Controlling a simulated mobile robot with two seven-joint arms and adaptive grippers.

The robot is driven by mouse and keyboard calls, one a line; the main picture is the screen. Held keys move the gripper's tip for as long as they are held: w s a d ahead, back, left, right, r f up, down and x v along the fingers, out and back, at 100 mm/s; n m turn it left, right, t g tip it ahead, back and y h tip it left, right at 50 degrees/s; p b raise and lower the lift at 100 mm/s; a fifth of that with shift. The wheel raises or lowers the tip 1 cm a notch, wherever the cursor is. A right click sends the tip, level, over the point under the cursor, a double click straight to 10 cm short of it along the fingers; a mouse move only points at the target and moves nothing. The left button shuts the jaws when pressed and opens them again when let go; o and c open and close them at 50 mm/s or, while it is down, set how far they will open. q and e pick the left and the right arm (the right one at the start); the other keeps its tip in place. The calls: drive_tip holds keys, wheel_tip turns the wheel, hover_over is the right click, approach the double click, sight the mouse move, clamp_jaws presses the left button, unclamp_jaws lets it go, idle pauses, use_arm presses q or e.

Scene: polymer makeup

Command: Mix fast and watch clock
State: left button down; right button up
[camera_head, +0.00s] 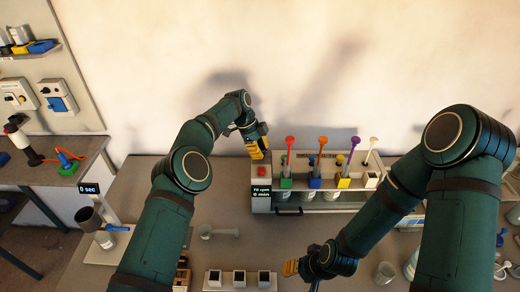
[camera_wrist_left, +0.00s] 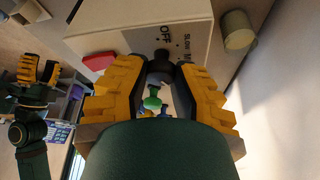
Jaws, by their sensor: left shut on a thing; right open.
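The mixer (camera_head: 262,203) stands against the back wall, with a red button on its left block and a small display that seems to read "70 rpm, 0 min". In the left wrist view its pale panel (camera_wrist_left: 120,40) carries the words OFF and SLOW beside a dark knob (camera_wrist_left: 160,68). My left gripper (camera_head: 258,148) is at the mixer's left end, its yellow fingers (camera_wrist_left: 158,95) shut around the knob. The clock display (camera_head: 89,188) reads "0 sec" at the left. My right gripper (camera_head: 291,267) is low at the front centre, open; it also shows in the left wrist view (camera_wrist_left: 38,70).
Several coloured stirrers (camera_head: 322,142) stand upright along the mixer. A small rack (camera_head: 240,280) of dark-topped cubes and a lying glass vessel (camera_head: 218,232) are in front. A grey cup (camera_head: 385,272) stands right of my right gripper. A side bench (camera_head: 50,165) is at left.

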use_arm(q)
drive_tip(key=shift+s+d+f+m, duration=0.1)
drive_tip(key=shift+s+f+m, duration=0.15)
drive_tip(key=shift+m, duration=0.15)
idle(0.3)
drive_tip(key=c, duration=0.6)
unclamp_jaws()
drive_tip(key=shift+w, duration=0.1)
drive_tip(key=shift+r, duration=0.1)
drive_tip(key=shift+w+n, duration=0.1)
drive_tip(key=shift+n, duration=0.3)
